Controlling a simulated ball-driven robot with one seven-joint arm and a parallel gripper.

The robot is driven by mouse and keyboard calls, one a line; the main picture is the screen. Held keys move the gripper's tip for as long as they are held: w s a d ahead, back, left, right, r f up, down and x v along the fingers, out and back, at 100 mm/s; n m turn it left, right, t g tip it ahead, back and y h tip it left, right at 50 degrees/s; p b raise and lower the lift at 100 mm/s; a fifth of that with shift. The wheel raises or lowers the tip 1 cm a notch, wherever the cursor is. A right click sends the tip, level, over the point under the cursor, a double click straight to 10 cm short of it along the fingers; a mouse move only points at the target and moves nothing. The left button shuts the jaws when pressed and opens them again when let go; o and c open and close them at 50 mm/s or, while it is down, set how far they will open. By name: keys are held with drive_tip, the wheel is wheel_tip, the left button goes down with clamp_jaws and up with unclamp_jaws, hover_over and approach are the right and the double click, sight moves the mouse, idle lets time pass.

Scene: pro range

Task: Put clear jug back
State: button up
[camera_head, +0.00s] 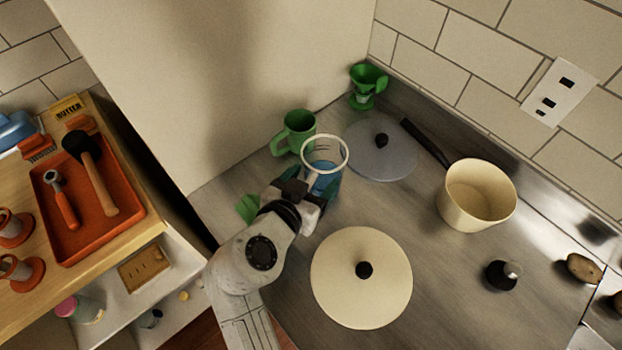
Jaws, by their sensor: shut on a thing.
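The clear jug (326,155) is see-through with a pale rim and a bluish lower part. It is near the middle of the camera view, at the back left of the grey counter (440,290). My gripper (309,191) is shut on the jug from its near left side. The fingers and part of the jug's near side are hidden by the gripper body. The jug looks about upright. I cannot tell whether its base touches the counter.
A green mug (294,132) stands close behind the jug, and a green dripper (367,86) is farther back. A glass lid (381,148), a cream pot (477,195) and a cream lid (361,278) lie to the right. A shelf unit with a red tray (78,235) is left.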

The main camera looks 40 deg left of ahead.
drive_tip(key=o, duration=1.6)
drive_tip(key=shift+o, duration=0.2)
drive_tip(key=shift+r, duration=0.15)
drive_tip(key=shift+s+d, duration=0.1)
drive_tip(key=shift+s, duration=0.3)
drive_tip(key=b+v, duration=0.1)
drive_tip(key=v, duration=1)
drive_tip(key=shift+r+b, duration=0.2)
drive_tip(key=shift+b, duration=0.15)
